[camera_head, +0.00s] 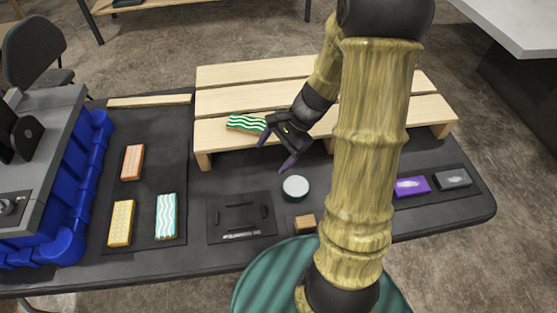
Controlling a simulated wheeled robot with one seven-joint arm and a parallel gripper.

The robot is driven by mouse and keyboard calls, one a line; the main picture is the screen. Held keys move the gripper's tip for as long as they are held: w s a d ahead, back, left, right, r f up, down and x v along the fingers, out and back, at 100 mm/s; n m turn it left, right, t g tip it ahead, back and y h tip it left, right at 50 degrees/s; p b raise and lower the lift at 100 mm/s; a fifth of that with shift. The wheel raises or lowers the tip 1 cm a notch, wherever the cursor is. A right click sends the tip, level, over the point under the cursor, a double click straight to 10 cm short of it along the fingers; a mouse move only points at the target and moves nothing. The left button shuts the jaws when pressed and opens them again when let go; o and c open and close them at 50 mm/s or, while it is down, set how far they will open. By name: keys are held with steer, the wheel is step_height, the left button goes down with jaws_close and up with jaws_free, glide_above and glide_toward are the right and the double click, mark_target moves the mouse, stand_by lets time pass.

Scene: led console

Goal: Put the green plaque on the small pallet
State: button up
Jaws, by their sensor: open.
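The green plaque (246,123), with white wavy stripes, lies on the front slat of the small pallet (222,133), toward its left side. The pallet is made of pale wooden slats and stands on the dark table. My gripper (275,153) is open, just right of the plaque and over the front edge of the pallet. It looks empty, with its fingers pointing down and left. The arm hides the right middle part of the pallet.
An orange plaque (132,162), a yellow one (121,223) and a teal wavy one (166,216) lie on a dark mat at left. A blue crate (75,200) stands beyond them. A round white-topped item (295,187), a wooden block (304,223) and a purple box (411,187) stand in front.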

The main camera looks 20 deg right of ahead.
steer(key=s+a+r+n+t+h, duration=0.1)
steer(key=s+r+n+h, duration=0.4)
steer(key=n, duration=0.8)
steer(key=s+t+h, duration=0.1)
steer(key=s, duration=0.1)
steer(key=shift+s+a+r+n, duration=0.15)
steer(key=shift+s+a+n, duration=0.15)
steer(key=shift+s+a, duration=0.1)
steer(key=w+p+v, duration=0.1)
steer(key=p+v, duration=0.6)
steer(key=p, duration=0.1)
steer(key=shift+w+r, duration=0.35)
steer(key=shift+r, duration=0.25)
steer(key=shift+f, duration=0.1)
